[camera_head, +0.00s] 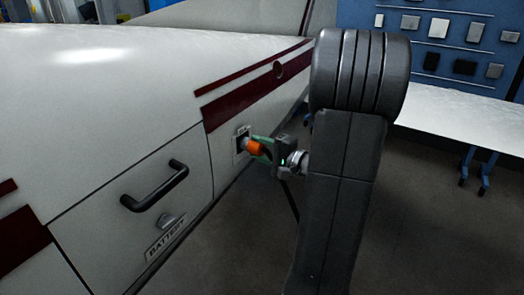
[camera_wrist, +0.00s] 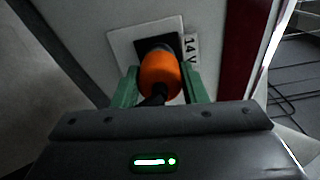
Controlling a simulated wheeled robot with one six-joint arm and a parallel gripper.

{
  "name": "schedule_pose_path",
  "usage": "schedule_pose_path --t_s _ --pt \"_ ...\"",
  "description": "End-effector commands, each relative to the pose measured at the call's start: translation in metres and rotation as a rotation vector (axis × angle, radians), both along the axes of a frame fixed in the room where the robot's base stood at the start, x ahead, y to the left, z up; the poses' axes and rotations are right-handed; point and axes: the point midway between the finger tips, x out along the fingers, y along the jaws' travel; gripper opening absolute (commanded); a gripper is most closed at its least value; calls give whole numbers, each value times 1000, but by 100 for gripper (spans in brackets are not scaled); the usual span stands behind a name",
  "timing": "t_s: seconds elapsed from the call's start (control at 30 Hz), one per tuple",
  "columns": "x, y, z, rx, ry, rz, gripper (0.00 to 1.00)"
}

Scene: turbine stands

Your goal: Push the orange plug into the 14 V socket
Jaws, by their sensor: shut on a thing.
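The orange plug (camera_head: 254,147) is held between the green fingers of my gripper (camera_head: 261,146), which is shut on it. It also shows in the wrist view (camera_wrist: 160,76), with a dark cable running back from it. The 14 V socket (camera_head: 239,157) is a pale square plate with a dark centre on the side of the white body. In the wrist view the socket plate (camera_wrist: 120,40) is behind the plug, with the "14 V" label (camera_wrist: 191,47) to its right. The plug's grey front end is at the dark socket opening. I cannot tell how deep it sits.
Left of the socket is a panel marked BATTERY (camera_head: 166,238) with a black handle (camera_head: 155,186) and a round latch. A dark red stripe (camera_head: 250,100) runs above the socket. A white table (camera_head: 450,125) stands at the right, with bare floor between.

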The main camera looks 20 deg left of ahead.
Motion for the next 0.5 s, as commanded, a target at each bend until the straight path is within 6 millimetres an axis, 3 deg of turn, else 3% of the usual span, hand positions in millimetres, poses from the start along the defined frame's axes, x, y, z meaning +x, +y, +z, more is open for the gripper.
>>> schedule_pose_path --t_s 0.37,0.4,0.5 --pt "2 4 5 9 -9 2 0" --pt "2 4 5 9 -9 2 47" --pt "2 4 4 7 -7 2 64"
